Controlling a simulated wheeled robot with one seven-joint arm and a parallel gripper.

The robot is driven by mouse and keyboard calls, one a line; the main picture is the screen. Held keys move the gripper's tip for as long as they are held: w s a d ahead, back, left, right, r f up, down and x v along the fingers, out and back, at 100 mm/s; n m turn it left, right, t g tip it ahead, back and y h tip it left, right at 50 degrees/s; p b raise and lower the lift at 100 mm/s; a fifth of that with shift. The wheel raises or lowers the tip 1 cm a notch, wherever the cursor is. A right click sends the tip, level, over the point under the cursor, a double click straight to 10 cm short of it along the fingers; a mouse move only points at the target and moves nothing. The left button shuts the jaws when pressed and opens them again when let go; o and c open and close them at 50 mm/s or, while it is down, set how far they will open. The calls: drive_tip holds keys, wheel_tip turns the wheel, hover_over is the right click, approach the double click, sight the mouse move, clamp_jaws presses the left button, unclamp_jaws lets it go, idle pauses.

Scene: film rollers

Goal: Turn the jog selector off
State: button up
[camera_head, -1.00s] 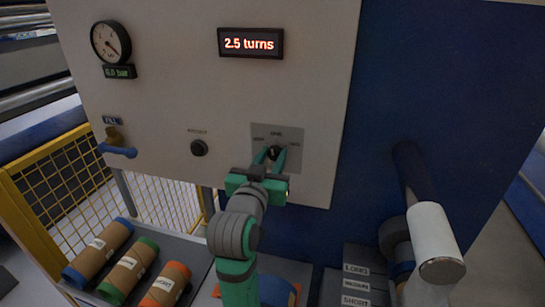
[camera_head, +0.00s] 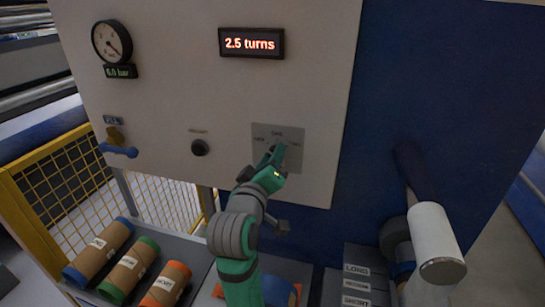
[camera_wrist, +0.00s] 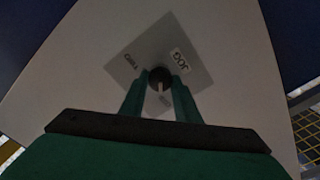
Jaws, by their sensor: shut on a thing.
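The jog selector is a small dark round knob (camera_wrist: 160,76) with a pale pointer line. It sits on a grey labelled plate (camera_head: 292,135) on the light panel. In the wrist view the pointer line runs down toward the gripper, and a JOG label (camera_wrist: 179,60) is at the plate's upper right. My gripper (camera_head: 274,154) is shut on the knob, one green finger on each side. In the head view the fingers hide most of the knob, and the small plate labels are hard to read.
A display (camera_head: 251,43) reads 2.5 turns. A dark round button (camera_head: 199,147), a gauge (camera_head: 112,41) and a yellow-and-blue valve handle (camera_head: 118,145) are on the panel's left. Several brown rolls (camera_head: 129,267) lie below. A white roller (camera_head: 435,243) juts out at right.

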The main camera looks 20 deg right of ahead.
drive_tip(key=shift+d+n, duration=0.1)
drive_tip(key=shift+n, duration=0.2)
drive_tip(key=o, duration=1)
drive_tip(key=shift+o, duration=0.2)
drive_tip(key=v, duration=1)
drive_tip(key=shift+s+a, duration=0.3)
